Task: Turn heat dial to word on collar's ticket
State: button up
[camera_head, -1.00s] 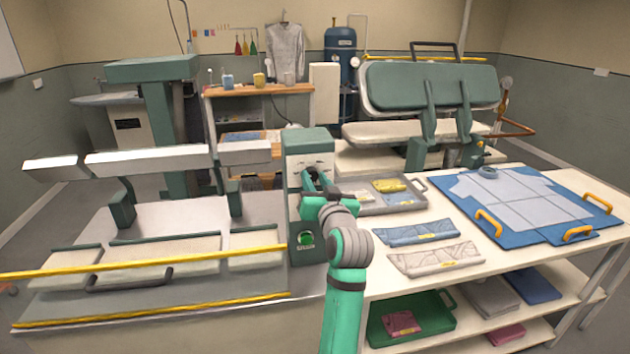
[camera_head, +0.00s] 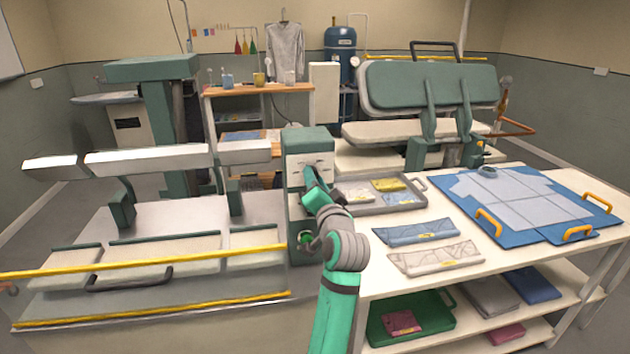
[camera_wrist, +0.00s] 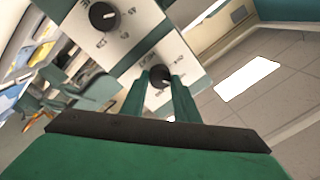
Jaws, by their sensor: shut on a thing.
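The green control box (camera_head: 306,143) with a pale front panel stands at the right end of the left press. The wrist view shows two black dials with white pointer marks on this panel. One dial (camera_wrist: 104,16) is free. My gripper (camera_wrist: 162,84) is shut on the other dial (camera_wrist: 160,76), one finger on each side. The small printed words around both dials are too blurred to read. In the head view my gripper (camera_head: 310,177) reaches the panel and covers part of it. I cannot make out a collar's ticket; small yellow tags lie on folded garments.
The white table (camera_head: 400,288) at right holds a grey tray (camera_head: 378,208) of folded items, a blue folded garment (camera_head: 416,232), a pale one (camera_head: 436,258) and a blue board (camera_head: 560,228) with a shirt. The left press (camera_head: 180,160) with its yellow rail stands beside my arm.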

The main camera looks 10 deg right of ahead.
dwell(0.4)
jog(key=o, duration=1)
jog(key=shift+o, duration=0.2)
jog(key=s, duration=1)
jog(key=shift+s+d+f, duration=0.15)
jog(key=shift+s+f, duration=0.15)
jog(key=shift+s, duration=0.1)
jog(key=shift+f, duration=0.1)
